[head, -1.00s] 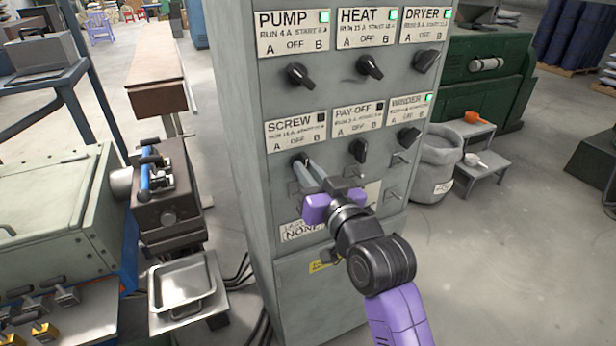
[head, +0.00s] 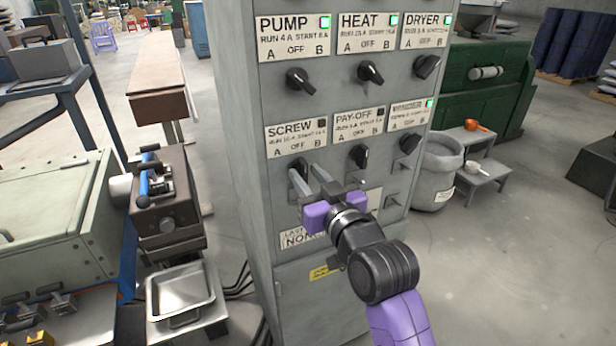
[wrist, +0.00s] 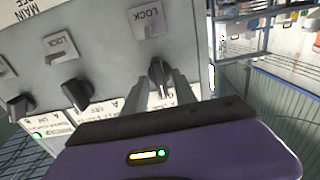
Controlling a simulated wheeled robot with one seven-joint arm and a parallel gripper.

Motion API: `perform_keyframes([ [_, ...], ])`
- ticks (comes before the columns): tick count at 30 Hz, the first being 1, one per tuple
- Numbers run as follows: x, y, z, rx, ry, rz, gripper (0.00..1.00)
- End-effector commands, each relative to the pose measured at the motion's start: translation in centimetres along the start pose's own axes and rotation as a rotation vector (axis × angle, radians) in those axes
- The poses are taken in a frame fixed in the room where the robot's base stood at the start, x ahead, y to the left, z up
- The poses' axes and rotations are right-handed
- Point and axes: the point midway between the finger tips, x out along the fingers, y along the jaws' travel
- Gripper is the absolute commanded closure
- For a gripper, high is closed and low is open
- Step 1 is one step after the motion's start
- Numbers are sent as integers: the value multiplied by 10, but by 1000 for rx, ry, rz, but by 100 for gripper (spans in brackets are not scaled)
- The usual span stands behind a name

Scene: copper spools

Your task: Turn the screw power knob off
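The black screw knob (head: 301,163) sits under the SCREW label plate (head: 296,137) on the grey panel, and its small lamp (head: 322,122) looks dark. The knob is partly hidden behind a finger in the head view. My gripper (head: 309,180) is open in front of it, its two grey fingers apart. In the wrist view, which is upside down, the knob (wrist: 159,76) shows between the spread fingertips, its grip roughly in line with the panel's vertical. I cannot tell whether a finger touches it.
The pay-off knob (head: 359,155) is close on the right, the winder knob (head: 409,141) beyond it. The pump (head: 300,80), heat (head: 370,73) and dryer (head: 427,66) knobs are above, with green lamps lit. Lock tabs sit below the lower knobs.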

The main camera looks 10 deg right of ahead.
Motion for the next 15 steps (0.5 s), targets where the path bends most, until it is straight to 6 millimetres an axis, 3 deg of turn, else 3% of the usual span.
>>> perform_keyframes([
  [10,-2,0,0,1,0,0,65],
  [15,-20,0,2,1,1,1,65],
])
